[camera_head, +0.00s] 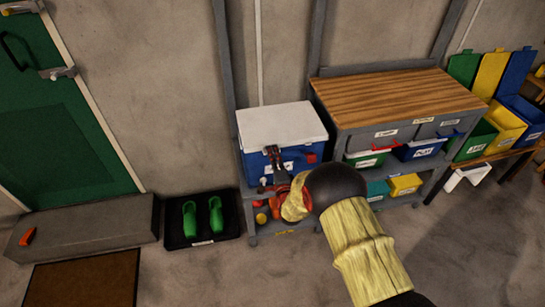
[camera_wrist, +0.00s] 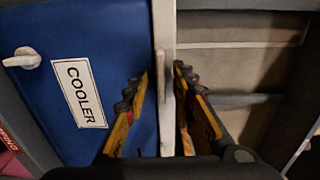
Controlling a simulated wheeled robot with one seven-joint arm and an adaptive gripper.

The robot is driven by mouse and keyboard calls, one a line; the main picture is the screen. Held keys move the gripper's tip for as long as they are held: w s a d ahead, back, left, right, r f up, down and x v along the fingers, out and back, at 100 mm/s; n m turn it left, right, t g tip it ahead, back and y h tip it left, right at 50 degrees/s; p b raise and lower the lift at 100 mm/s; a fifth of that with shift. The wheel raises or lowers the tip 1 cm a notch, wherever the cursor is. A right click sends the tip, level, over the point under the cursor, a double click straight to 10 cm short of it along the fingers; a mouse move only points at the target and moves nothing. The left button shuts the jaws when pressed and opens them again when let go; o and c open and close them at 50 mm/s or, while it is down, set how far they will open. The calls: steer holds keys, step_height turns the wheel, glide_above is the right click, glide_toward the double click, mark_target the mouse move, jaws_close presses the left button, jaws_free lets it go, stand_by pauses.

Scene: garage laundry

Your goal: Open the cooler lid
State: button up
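The cooler (camera_head: 295,161) stands on a grey shelf unit, with a blue body and a white lid (camera_head: 282,124). The lid lies flat and closed on top. In the wrist view, the blue front with its COOLER label (camera_wrist: 79,93) fills the left side, and the pale lid edge (camera_wrist: 163,30) runs upright through the middle. My gripper (camera_head: 272,152) is at the cooler's front, near the lid's front edge. In the wrist view my gripper (camera_wrist: 162,74) is open, its fingers on either side of the lid edge. Whether either fingertip touches it is unclear.
A wood-topped workbench (camera_head: 390,97) with bins stands right of the cooler. A black tray (camera_head: 176,222) with green shoes (camera_head: 216,214) is on the floor at left, by a step (camera_head: 98,226) and a green door (camera_head: 65,140). The wall is close behind the cooler.

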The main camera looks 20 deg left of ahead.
steer(key=shift+w, duration=0.15)
steer(key=shift+c, duration=0.8)
jaws_close()
